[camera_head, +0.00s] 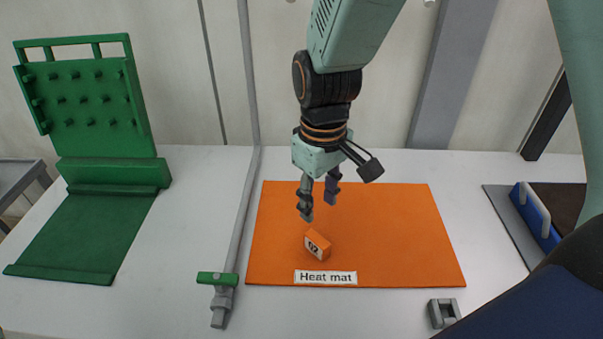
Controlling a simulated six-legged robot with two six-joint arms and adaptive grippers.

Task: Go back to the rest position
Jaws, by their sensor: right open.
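My right gripper (318,200) hangs from the top over the orange heat mat (410,230), fingers pointing down. Its fingers are apart and nothing is between them. A small orange block (318,245) with a white label and dark marking stands on the mat, just below the fingertips. The gripper looks clear of the block, though the exact gap is hard to tell. A white label reading "Heat mat" (325,278) lies at the mat's front edge. My left gripper is not in the view.
A green pegged rack (90,105) with a green base mat (85,235) stands at the left. A grey pipe (240,200) with a green-handled valve (218,278) runs beside the heat mat. A grey clip (443,312) sits front right. A blue-edged tray (535,215) lies at the right.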

